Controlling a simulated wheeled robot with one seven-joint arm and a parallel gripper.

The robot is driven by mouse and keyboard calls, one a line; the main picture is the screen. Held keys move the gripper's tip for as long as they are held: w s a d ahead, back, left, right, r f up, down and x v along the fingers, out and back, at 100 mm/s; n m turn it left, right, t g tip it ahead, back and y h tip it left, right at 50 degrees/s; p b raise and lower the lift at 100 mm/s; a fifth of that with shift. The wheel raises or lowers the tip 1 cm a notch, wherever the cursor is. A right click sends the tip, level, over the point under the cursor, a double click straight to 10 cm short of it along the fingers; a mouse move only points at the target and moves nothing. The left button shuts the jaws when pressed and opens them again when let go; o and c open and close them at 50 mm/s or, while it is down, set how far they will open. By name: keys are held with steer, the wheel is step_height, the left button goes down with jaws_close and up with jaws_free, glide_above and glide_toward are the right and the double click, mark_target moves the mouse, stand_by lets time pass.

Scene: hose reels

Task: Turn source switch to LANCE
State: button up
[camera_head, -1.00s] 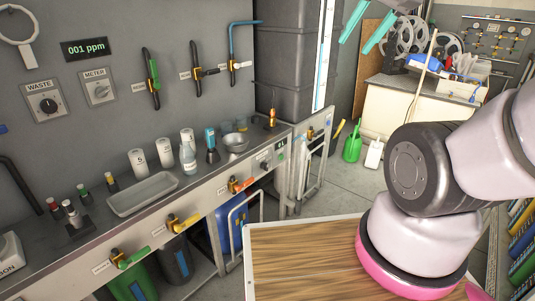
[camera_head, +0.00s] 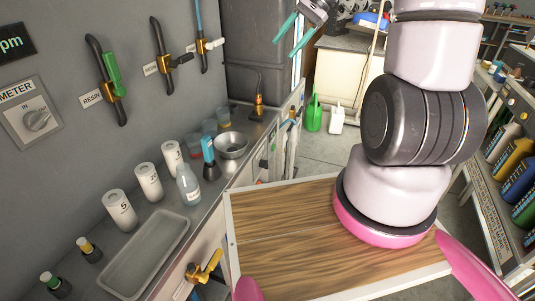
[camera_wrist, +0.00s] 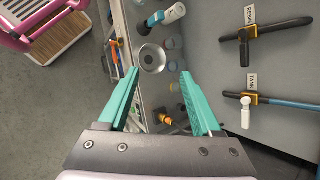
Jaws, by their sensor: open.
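No switch that I can read as the source switch shows now. The bench front (camera_head: 262,165) carries small controls, seen edge-on and too small to read. My gripper (camera_head: 291,45) is at the top centre of the head view, above and beyond the bench's far end. In the wrist view its two teal fingers (camera_wrist: 159,74) are spread apart and empty. A steel bowl (camera_wrist: 152,58) on the bench shows between them, well below. The bench front lies beside and partly behind the left finger.
Bottles, numbered rolls and a tray (camera_head: 145,255) stand on the bench. A wood-topped surface (camera_head: 285,225) is in front.

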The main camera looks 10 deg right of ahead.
steer(key=w+d+f+m+y, duration=0.1)
steer(key=w+f+y, duration=0.15)
steer(key=f, duration=0.25)
steer(key=w+f+m+y, duration=0.1)
steer(key=w+f, duration=0.3)
steer(key=f, duration=0.2)
steer(key=m+t+y, duration=0.4)
steer(key=m+t, duration=0.6)
steer(key=m, duration=0.4)
glide_toward(264, 164)
steer(key=x, duration=0.5)
steer(key=w+x, duration=0.1)
steer(key=x, duration=0.2)
steer(key=shift+w+r, duration=0.25)
steer(key=shift+r, duration=0.05)
jaws_close()
